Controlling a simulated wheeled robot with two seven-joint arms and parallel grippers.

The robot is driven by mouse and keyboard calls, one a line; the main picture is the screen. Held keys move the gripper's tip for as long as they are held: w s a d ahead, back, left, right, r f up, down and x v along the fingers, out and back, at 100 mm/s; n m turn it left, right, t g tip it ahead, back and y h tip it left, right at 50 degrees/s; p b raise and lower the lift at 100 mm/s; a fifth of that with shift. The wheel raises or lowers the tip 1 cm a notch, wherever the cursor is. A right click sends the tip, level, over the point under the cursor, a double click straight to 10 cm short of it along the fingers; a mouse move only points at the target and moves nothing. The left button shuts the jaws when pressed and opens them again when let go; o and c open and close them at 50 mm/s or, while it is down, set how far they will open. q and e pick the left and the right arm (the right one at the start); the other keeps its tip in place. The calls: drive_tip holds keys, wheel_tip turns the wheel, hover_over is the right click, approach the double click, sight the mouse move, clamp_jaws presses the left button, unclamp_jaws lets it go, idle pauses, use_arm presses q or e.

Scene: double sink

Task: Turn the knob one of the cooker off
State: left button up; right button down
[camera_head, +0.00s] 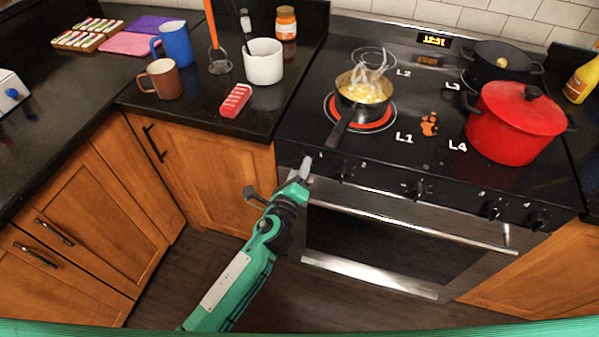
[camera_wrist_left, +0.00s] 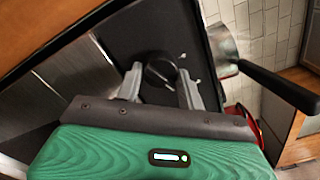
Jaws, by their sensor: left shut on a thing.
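The cooker (camera_head: 440,175) has a row of dark knobs along its front panel. My left gripper (camera_head: 304,168) is at the panel's left end, where it hides the leftmost knob in the head view. In the left wrist view, a black round knob (camera_wrist_left: 160,71) sits between the two fingers of this gripper, which is shut on it. Ring L1 (camera_head: 380,123) glows orange-red under a small pan (camera_head: 345,120) with yellow food and steam. My right gripper is not in view.
A red pot (camera_head: 515,122) and a black pot (camera_head: 502,62) stand on the right of the hob. The oven handle (camera_head: 420,222) runs below the knobs. The pan's handle points towards the front edge. Mugs and a white pot (camera_head: 263,62) stand on the left counter.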

use_arm(q)
drive_tip(key=n, duration=1.2)
drive_tip(key=shift+n, duration=0.4)
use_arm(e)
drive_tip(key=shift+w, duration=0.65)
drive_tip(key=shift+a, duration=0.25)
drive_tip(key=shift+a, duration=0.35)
use_arm(q)
drive_tip(key=o, duration=1)
drive_tip(key=shift+c, duration=0.2)
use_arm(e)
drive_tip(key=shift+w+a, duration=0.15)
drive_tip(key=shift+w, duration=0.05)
use_arm(q)
drive_tip(key=shift+r, duration=0.1)
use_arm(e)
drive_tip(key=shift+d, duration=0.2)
